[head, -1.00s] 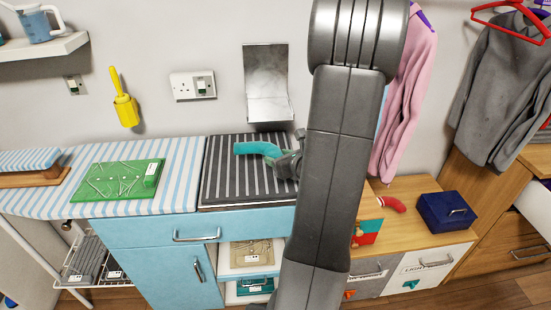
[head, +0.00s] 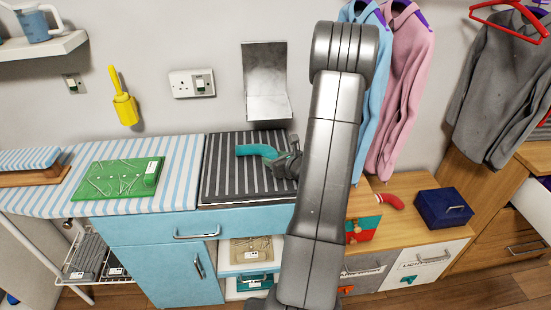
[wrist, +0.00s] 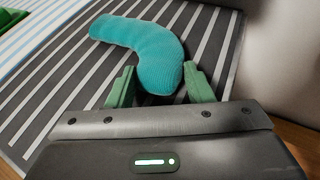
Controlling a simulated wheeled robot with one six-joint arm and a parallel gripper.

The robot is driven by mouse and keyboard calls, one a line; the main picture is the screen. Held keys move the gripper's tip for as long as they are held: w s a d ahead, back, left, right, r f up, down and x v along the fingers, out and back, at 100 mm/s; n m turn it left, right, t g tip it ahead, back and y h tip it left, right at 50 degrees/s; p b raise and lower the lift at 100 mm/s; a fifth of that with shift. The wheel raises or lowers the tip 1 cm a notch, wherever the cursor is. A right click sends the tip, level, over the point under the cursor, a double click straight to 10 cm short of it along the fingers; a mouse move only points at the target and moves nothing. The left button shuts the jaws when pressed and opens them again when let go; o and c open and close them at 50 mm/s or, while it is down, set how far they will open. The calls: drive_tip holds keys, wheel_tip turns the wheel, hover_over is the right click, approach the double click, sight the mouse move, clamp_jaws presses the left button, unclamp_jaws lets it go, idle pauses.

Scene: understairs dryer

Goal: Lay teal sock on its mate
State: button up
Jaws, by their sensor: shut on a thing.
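The teal sock (head: 256,152) is a curved, knitted piece over the dark striped mat (head: 228,180), near the mat's far side. In the wrist view, my gripper (wrist: 160,78) has its two green fingers on either side of the sock's near end (wrist: 154,72), and it is shut on it. The sock's far end bends off to the left. In the head view, my gripper (head: 281,165) is at the mat's right part, partly hidden by my arm. I cannot tell whether the sock touches the mat. I cannot make out a second teal sock clearly.
A green board (head: 118,178) lies on the striped ironing surface (head: 180,165) to the left. A metal panel (head: 266,80) is on the wall behind the mat. A red sock (head: 390,201) and a dark blue box (head: 443,207) are on the wooden top at right.

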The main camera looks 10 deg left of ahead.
drive_tip(key=shift+f, duration=0.15)
drive_tip(key=shift+f+b, duration=0.1)
drive_tip(key=shift+b, duration=0.2)
drive_tip(key=o, duration=1)
drive_tip(key=shift+c, duration=0.2)
